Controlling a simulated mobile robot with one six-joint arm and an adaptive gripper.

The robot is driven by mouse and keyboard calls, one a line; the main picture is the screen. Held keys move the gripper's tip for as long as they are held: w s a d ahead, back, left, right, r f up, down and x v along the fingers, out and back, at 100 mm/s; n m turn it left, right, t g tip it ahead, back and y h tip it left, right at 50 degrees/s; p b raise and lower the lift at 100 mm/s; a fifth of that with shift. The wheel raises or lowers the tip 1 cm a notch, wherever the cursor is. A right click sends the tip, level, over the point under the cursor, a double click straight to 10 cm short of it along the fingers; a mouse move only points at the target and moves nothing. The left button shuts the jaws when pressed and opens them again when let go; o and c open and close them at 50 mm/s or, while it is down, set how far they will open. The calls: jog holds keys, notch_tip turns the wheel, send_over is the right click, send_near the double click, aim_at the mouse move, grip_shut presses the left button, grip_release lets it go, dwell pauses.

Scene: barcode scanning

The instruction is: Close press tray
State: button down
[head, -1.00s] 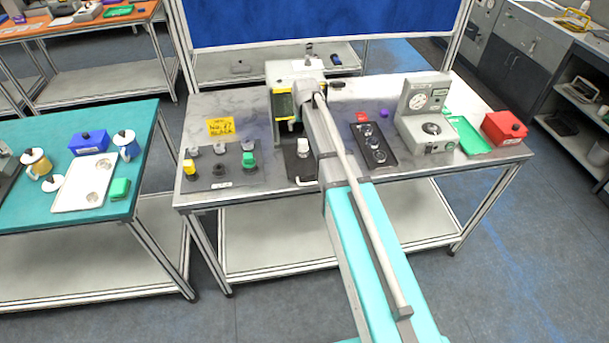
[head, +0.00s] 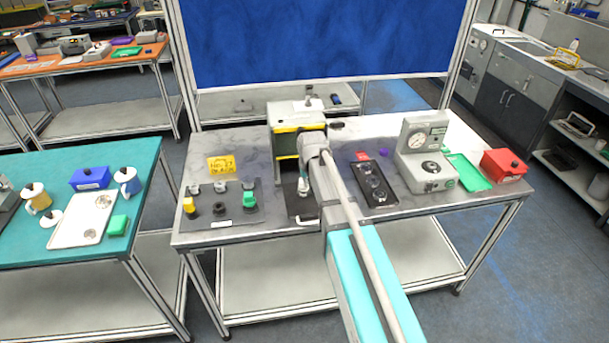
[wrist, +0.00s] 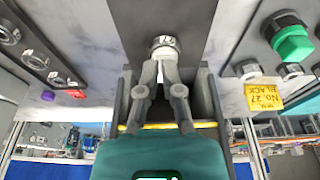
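The press (head: 297,118) is a pale box with yellow-edged black openings at the middle of the table. Its dark tray (head: 296,207) sticks out of the front. The wrist view shows the tray (wrist: 160,14) running from the top into the press opening. A small part (wrist: 164,46) with a silver ring and dark markings stands on it. My gripper (wrist: 165,67) is at this part, its fingertips close together beside its pale end. Whether they grip it or only stand beside it cannot be told. In the head view my arm hides the fingers and some of the tray.
A black plate with knobs (head: 222,208) and a yellow sign (head: 221,165) are left of the press. A black holder (head: 375,183), a gauge device (head: 425,153), a green tray (head: 467,171) and a red box (head: 503,165) are to the right.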

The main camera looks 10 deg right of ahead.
jog(key=s+d+f+g+b, duration=0.1)
jog(key=s+g, duration=0.1)
jog(key=s, duration=2)
jog(key=shift+s+f+g, duration=0.15)
jog(key=shift+f+g, duration=0.15)
jog(key=shift+f, duration=0.1)
jog(key=shift+d, duration=0.1)
